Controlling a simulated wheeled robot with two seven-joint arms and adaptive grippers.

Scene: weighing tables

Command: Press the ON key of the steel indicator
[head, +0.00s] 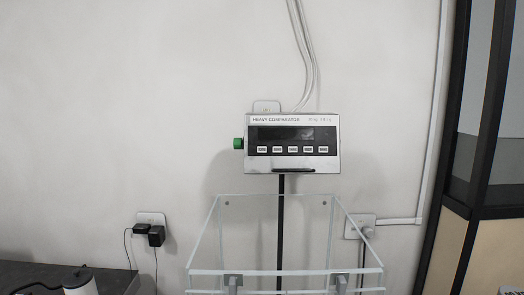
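The steel indicator (293,160) is a box labelled "HEAVY COMPARATOR", mounted on a dark post in the middle of the head view. Its display (293,134) is dark. A row of several small light keys (292,149) runs below the display; their lettering is too small to read, so I cannot tell which is ON. A green knob or plug (238,143) sticks out of its left side. Neither of my grippers is in view.
A clear glass-walled box (205,245) stands in front of the post, below the indicator. A dark table (110,277) is at lower left, with a white object (78,284) by it. Wall sockets with plugs sit on both sides. A dark-framed glazed partition (478,120) stands at right.

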